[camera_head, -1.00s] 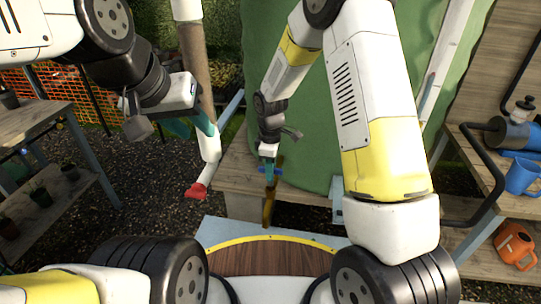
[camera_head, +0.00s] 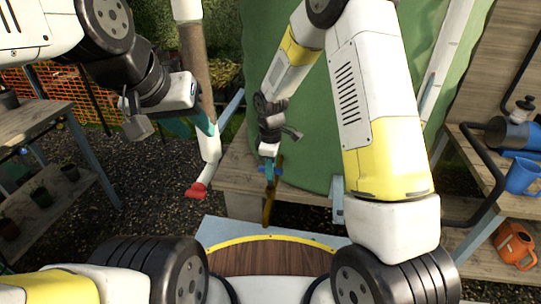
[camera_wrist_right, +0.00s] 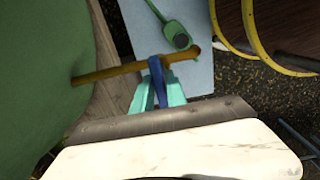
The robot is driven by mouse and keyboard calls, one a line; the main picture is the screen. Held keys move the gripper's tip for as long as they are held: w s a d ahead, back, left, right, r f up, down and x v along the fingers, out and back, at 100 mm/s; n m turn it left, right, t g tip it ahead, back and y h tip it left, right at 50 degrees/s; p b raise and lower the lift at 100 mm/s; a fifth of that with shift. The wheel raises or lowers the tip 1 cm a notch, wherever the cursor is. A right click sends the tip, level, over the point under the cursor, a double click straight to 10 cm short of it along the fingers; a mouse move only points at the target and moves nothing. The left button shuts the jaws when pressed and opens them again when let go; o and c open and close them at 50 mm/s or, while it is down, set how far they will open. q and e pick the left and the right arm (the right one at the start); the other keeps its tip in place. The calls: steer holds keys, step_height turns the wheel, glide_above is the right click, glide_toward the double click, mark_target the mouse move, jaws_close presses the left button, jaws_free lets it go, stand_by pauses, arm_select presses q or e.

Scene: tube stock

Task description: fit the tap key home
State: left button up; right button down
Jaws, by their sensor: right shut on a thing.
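A blue tap key (camera_wrist_right: 157,84) is between the teal fingers of my right gripper (camera_wrist_right: 160,94), which is shut on it. It also shows in the head view (camera_head: 262,170). The key meets the long brass tap (camera_wrist_right: 115,72) that sticks out of the green water butt (camera_wrist_right: 40,70); whether it is seated or only touching I cannot tell. The brass tap shows in the head view (camera_head: 268,208), below my right gripper (camera_head: 269,167). My left gripper (camera_head: 190,128) is by the white and brown pipe (camera_head: 197,90); its fingertips are partly hidden.
A red end piece (camera_head: 196,190) is at the pipe's foot. A green piece (camera_wrist_right: 177,30) with a dark round end lies beyond the tap over a pale slab (camera_wrist_right: 200,75). A wooden bench (camera_head: 235,185) runs beneath the butt.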

steer(key=shift+f, duration=1.75)
stand_by(0.8)
stand_by(0.4)
steer(key=c, duration=1.3)
jaws_free()
steer(key=shift+o, duration=0.2)
steer(key=shift+r, duration=3.95)
